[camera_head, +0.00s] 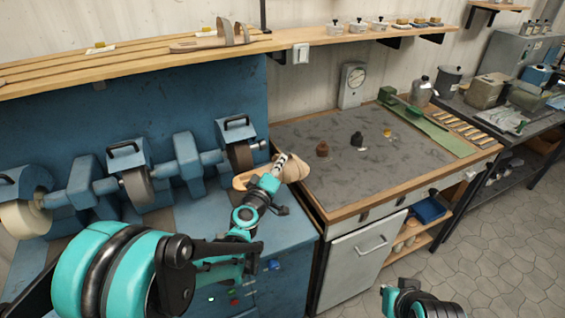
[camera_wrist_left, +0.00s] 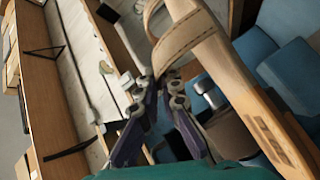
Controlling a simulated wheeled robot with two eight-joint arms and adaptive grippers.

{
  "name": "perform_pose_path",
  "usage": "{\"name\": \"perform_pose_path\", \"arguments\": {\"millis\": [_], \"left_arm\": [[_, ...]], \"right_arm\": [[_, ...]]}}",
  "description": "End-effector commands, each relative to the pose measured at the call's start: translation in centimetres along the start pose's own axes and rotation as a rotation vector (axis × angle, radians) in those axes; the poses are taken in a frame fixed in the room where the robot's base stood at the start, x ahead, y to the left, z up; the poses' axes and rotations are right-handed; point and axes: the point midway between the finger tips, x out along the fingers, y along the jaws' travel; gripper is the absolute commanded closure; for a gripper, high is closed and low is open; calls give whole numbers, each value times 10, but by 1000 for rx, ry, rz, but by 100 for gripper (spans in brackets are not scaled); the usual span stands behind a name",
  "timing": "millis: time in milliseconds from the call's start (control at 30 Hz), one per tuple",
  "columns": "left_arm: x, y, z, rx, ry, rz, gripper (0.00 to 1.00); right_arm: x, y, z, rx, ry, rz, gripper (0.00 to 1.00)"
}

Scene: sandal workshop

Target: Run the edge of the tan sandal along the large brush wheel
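The tan sandal (camera_head: 242,181) is in my left gripper (camera_head: 279,166), just below and to the right of a brown brush wheel (camera_head: 240,156) at the right end of the blue machine. In the left wrist view the fingers (camera_wrist_left: 160,82) are closed on its strap (camera_wrist_left: 185,38), and the sole (camera_wrist_left: 262,125) slants down to the right. The brown wheel (camera_wrist_left: 228,135) is partly hidden behind the sole there. I cannot tell whether sole and wheel touch. A grey wheel (camera_head: 138,188) and a pale wheel (camera_head: 24,218) sit further left. My right arm shows at the lower right; its fingers are unclear.
A wooden shelf (camera_head: 130,62) runs above the machine and holds another sandal (camera_head: 205,43). To the right stands a workbench (camera_head: 300,135) with small dark jars (camera_head: 357,139) and a green tool (camera_head: 425,125). The tiled floor (camera_head: 500,250) at right is clear.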

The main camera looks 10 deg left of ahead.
Motion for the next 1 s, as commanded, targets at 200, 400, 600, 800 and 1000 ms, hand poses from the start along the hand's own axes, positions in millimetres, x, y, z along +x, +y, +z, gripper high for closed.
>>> {"name": "perform_pose_path", "arguments": {"millis": [200, 400, 600, 800, 1000], "left_arm": [[-3, -1, -3, 2, 1, 0, 100], [-3, -1, -3, 2, 1, 0, 100], [-5, -2, -4, 2, 1, 0, 100], [-10, -4, -8, 1, 1, -1, 100], [-15, -6, -11, 1, 2, -1, 100]], "right_arm": [[0, 0, 0, 0, 0, 0, 100], [0, 0, 0, 0, 0, 0, 100], [0, 0, 0, 0, 0, 0, 100], [0, 0, 0, 0, 0, 0, 100], [1, 0, 0, 0, 0, 0, 100]]}}
